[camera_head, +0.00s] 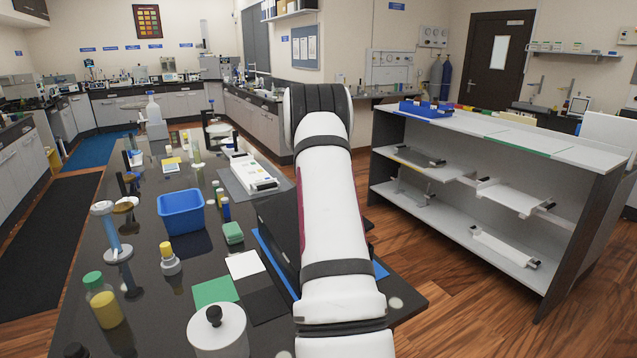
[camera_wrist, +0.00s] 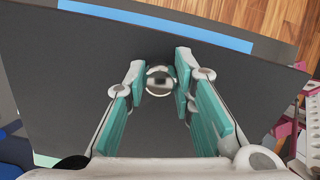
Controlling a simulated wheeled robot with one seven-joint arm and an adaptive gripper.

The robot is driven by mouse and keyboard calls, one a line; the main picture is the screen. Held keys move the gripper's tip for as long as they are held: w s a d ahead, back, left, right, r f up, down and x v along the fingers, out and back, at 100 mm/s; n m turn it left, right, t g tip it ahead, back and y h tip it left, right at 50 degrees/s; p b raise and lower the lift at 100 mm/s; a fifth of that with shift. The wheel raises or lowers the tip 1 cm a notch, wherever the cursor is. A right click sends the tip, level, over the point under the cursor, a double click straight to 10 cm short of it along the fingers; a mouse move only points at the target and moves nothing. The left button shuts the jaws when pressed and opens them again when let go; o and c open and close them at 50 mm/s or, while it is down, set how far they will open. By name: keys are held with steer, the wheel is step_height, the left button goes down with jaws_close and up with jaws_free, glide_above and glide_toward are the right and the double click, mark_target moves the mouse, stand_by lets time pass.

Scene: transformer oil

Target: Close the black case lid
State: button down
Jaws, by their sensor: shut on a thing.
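The black case lid (camera_wrist: 75,85) fills most of the wrist view as a broad dark panel. A round shiny metal knob (camera_wrist: 160,82) is on it. My gripper (camera_wrist: 160,75) has its teal-padded fingers closed in on the knob from both sides. In the head view, part of the black case (camera_head: 277,222) shows left of my white arm, raised above the bench on a blue mat (camera_head: 268,248). My arm hides the gripper, the knob and most of the case there, so the lid's angle is hard to tell.
On the dark bench (camera_head: 150,300) are a blue bin (camera_head: 181,214), a green box (camera_head: 233,233), a white tray (camera_head: 240,172), a white lidded jar (camera_head: 217,330) and several bottles. A white-topped shelf unit (camera_head: 500,135) stands across the wooden floor at right.

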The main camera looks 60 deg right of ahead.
step_height(320, 180, down, 6)
steer(key=s+d+t+y, duration=0.1)
steer(key=d+y, duration=0.1)
steer(key=shift+r+t+y+b, duration=0.2)
steer(key=shift+t+y+b, duration=0.2)
steer(key=c, duration=1.3)
jaws_free()
steer(key=shift+s+a, duration=0.1)
steer(key=shift+c, duration=0.2)
steer(key=shift+r, duration=0.15)
steer(key=r, duration=1.1)
steer(key=shift+a+r, duration=0.35)
steer(key=shift+r, duration=0.05)
